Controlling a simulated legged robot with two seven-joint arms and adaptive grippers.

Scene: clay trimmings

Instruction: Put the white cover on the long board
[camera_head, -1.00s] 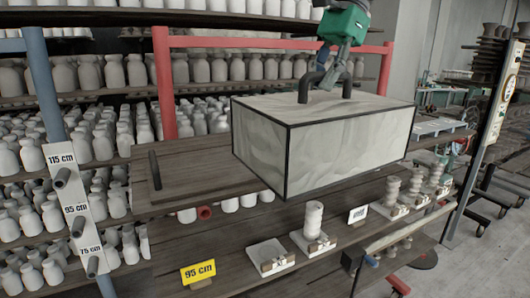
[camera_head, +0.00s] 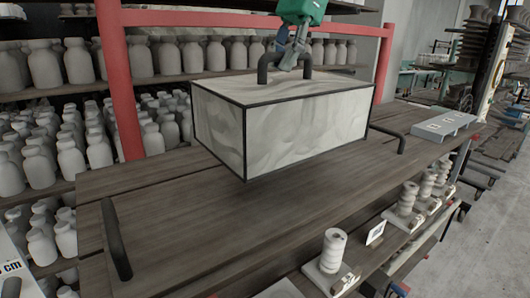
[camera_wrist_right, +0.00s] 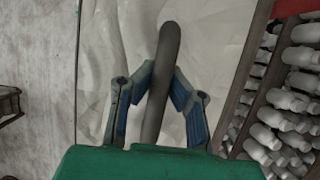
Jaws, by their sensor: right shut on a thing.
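The white cover (camera_head: 300,130) is a box with marbled white panels, black edges and a black handle on top. My right gripper (camera_head: 292,62) is shut on that handle, and the handle also shows between the blue-padded fingers in the right wrist view (camera_wrist_right: 160,85). The long board (camera_head: 200,225) is dark wood with a black handle at each end. The cover is over the board's back middle part. Its lower front corner looks very close to the board, and I cannot tell whether it touches. My left gripper is not in view.
A red frame (camera_head: 119,80) stands behind the board, with shelves of pale bottles (camera_head: 80,62) behind and at left. Stacked clay pieces (camera_head: 333,250) stand on a lower ledge in front. A grey tray (camera_head: 442,125) lies beyond the board's right end.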

